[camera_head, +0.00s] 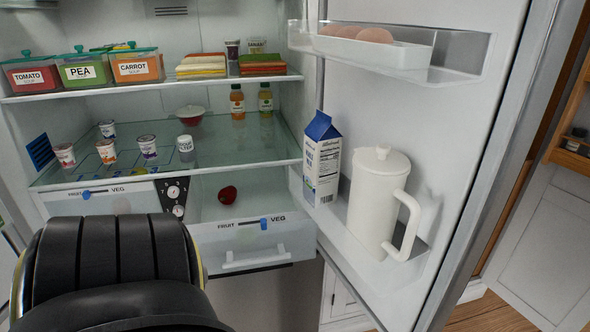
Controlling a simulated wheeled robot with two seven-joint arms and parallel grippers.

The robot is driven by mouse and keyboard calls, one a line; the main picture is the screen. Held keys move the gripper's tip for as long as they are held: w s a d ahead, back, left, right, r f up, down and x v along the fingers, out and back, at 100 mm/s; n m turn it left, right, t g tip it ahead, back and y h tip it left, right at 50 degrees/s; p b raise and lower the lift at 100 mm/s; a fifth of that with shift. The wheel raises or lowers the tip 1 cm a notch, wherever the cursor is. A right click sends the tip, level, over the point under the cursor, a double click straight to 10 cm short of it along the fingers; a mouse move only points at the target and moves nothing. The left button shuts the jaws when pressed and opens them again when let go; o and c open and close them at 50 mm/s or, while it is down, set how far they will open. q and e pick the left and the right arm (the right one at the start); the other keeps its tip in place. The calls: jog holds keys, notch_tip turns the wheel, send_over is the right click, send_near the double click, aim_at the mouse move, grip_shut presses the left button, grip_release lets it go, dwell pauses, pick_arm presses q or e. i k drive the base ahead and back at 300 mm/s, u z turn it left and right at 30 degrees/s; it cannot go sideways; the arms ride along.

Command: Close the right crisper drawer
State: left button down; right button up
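The right crisper drawer (207,243) is pulled out of the fridge, below the glass shelf. Its front carries a fruit/veg label with a blue slider (263,223) and a white bar handle (256,260). A dark red fruit (228,193) lies inside it. The left crisper drawer (133,197) sits further back than the right one. A large black ridged part of mine fills the lower left and hides the lower part of the left drawer and the area beside the right drawer. Neither gripper's fingers show.
The open fridge door (470,130) stands at the right, close to the right drawer's right side. Its lower bin holds a milk carton (322,165) and a white pitcher (376,205). Small cups (147,147) and bottles stand on the glass shelf (245,150) above the drawers.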

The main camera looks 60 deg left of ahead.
aim_at(193, 220)
jog(key=i, duration=0.9)
jog(key=u, duration=2.5)
